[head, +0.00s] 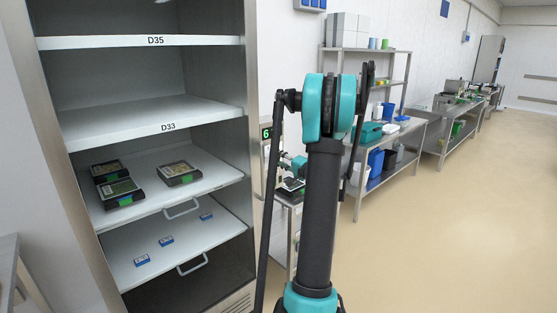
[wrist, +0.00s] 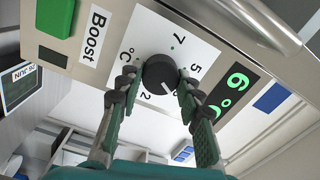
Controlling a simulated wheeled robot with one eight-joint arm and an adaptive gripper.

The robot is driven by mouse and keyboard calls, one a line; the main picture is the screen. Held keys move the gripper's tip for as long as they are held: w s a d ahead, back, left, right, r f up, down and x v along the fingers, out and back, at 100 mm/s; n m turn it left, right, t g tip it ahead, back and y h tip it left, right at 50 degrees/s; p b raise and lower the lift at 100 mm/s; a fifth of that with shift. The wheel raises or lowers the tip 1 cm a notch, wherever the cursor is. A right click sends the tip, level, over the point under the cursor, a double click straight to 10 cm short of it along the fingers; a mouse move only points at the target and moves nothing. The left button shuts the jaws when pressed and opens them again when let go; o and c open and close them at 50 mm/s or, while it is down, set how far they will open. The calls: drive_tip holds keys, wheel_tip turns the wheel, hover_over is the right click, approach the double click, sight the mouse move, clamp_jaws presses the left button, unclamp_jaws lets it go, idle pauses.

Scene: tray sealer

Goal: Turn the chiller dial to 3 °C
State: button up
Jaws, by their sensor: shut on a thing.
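The chiller dial (wrist: 160,72) is a round dark knob on a white scale plate in the wrist view. My gripper (wrist: 158,80) is shut on it, one finger on each side. The marks 7, 5, 2 and °C show around the dial; other marks are hidden by the fingers. A pale pointer line on the knob points down and slightly right in the picture, between the 5 and the 2; its exact mark cannot be read. The green display (wrist: 234,85) reads 6 °C. In the head view the display (head: 266,133) shows a 6, and my arm hides the dial.
A green button (wrist: 55,17) and a Boost label (wrist: 93,35) are beside the dial. A metal handle bar (wrist: 262,22) runs close by. The open cabinet (head: 250,60) holds dark trays (head: 178,173) on a shelf. Open floor (head: 470,220) lies to the right.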

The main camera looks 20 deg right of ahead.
drive_tip(key=o, duration=1.2)
drive_tip(key=shift+c, duration=0.2)
drive_tip(key=v, duration=1.2)
